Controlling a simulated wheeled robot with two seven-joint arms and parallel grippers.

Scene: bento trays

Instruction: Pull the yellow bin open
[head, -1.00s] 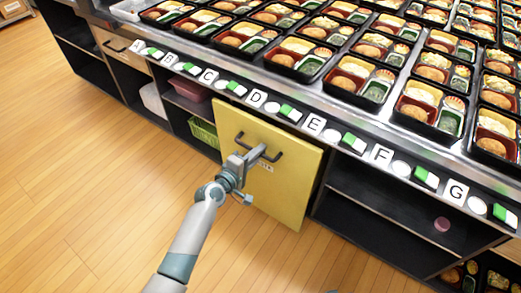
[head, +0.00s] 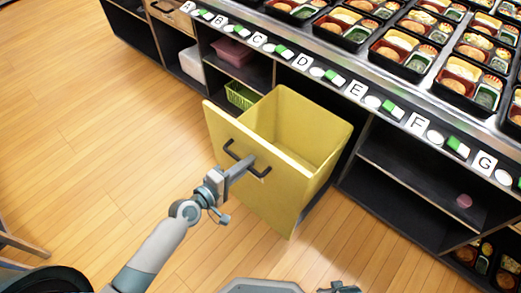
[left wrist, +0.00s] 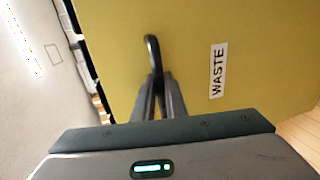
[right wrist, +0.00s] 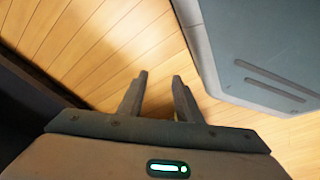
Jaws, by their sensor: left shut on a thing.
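The yellow bin (head: 268,205) stands pulled out from under the counter, and its hollow, empty-looking inside shows from above. Its dark handle (head: 262,173) is on the front panel. My left gripper (head: 247,163) is shut on the handle, near its middle. In the left wrist view the fingers (left wrist: 158,88) close around the handle (left wrist: 152,50), beside a "WASTE" label (left wrist: 217,70) on the yellow panel. My right gripper (right wrist: 158,85) is open and empty above the wooden floor in the right wrist view.
The counter (head: 395,115) carries several bento trays and letter cards. Open dark shelves (head: 400,180) lie right of the bin. A green basket (head: 241,95) and a pink container (head: 232,52) sit on shelves to the left.

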